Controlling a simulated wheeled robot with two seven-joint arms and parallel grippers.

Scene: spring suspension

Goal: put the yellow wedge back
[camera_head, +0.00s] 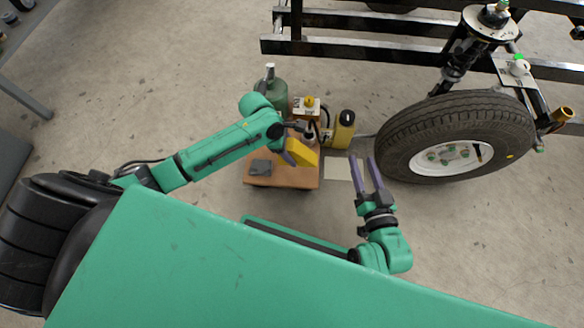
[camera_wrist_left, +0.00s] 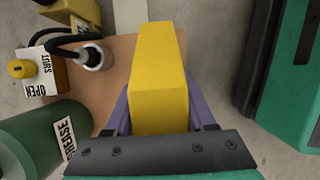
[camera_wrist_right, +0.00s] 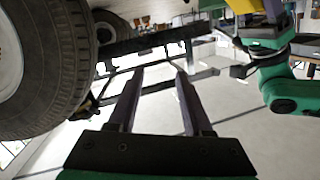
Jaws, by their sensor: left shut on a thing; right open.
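The yellow wedge (camera_head: 302,153) is held in my left gripper (camera_head: 290,152), over the right part of a small brown table (camera_head: 285,178). In the left wrist view the wedge (camera_wrist_left: 160,80) stands between the two purple fingers and fills the middle of the picture. The gripper is shut on it. The wedge appears to be above the table top, but I cannot tell the gap. My right gripper (camera_head: 366,172) is open and empty, right of the table and left of the tyre.
A green grease bottle (camera_head: 277,92), an open/shut valve box (camera_head: 306,107) and a yellow container (camera_head: 344,130) stand behind. A dark grey block (camera_head: 261,167) lies on the table's left. The large tyre (camera_head: 455,135) and black frame (camera_head: 380,45) are at right and back. Floor at front right is clear.

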